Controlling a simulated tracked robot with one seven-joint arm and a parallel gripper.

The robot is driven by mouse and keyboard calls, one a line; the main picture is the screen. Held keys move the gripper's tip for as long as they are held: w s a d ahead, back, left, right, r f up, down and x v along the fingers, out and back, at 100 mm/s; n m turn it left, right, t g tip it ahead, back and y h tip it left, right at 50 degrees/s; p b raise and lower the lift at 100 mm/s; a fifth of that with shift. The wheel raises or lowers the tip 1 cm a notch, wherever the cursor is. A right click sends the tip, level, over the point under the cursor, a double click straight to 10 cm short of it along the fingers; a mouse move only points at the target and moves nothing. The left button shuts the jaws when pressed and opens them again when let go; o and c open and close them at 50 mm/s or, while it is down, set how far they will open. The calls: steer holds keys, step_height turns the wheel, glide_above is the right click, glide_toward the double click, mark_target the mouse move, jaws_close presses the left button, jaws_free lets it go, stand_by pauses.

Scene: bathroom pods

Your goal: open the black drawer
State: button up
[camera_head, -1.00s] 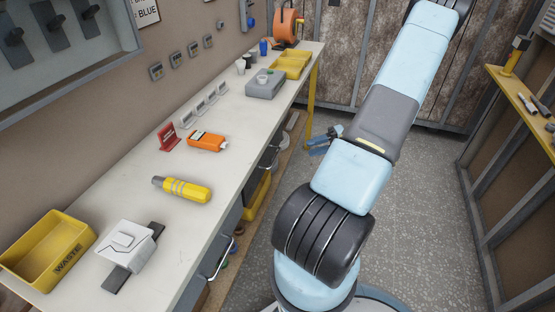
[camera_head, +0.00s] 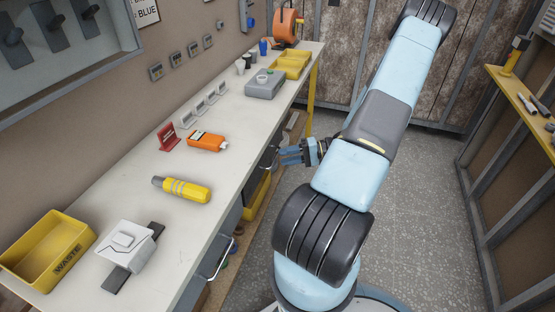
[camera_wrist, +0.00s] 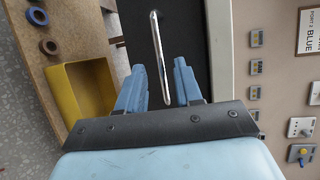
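The black drawer (camera_wrist: 190,30) fills the upper middle of the wrist view, with a long silver bar handle (camera_wrist: 160,55) on its front. In the head view, only a small dark part of the drawer (camera_head: 265,163) shows under the bench edge, partly behind my gripper. My gripper (camera_head: 283,156) is at the drawer front. In the wrist view, its two blue fingers (camera_wrist: 158,66) are open, one on each side of the handle's near end, with gaps visible. I cannot tell how deep the handle lies between them. The drawer looks closed.
A yellow bin (camera_wrist: 85,95) sits on a wooden shelf below. Another drawer handle (camera_head: 218,260) is nearer. The floor at right is clear.

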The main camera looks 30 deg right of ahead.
steer(key=shift+x, duration=1.4)
jaws_close()
steer(key=shift+f, duration=0.15)
